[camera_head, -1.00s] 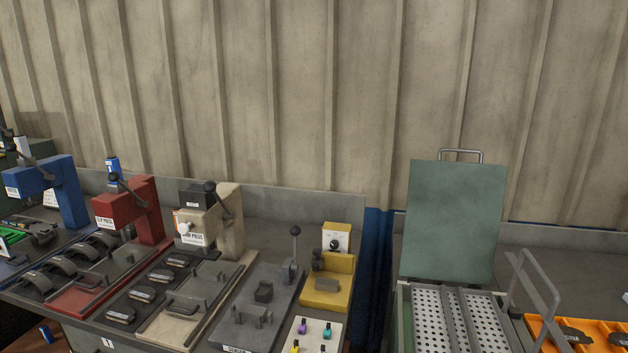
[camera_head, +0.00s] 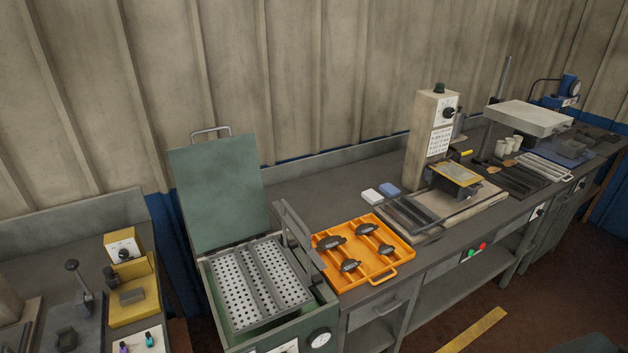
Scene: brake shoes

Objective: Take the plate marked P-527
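No marking P-527 is legible in the head view, so I cannot tell which thing is that plate. A beige machine (camera_head: 433,130) with a knob and a printed label stands on the right bench. A yellow-topped block (camera_head: 458,174) sits at its front. Dark flat pieces lie in a tray (camera_head: 406,217) to its left and on a rack (camera_head: 513,178) to its right; any marks on them are too small to read. Neither of my grippers is in view.
A green box (camera_head: 225,300) with a raised lid (camera_head: 218,193) holds perforated trays. An orange tray (camera_head: 341,280) carries several dark parts. White and blue blocks (camera_head: 390,189) lie behind. A yellow floor stripe (camera_head: 475,330) marks open floor in front of the bench.

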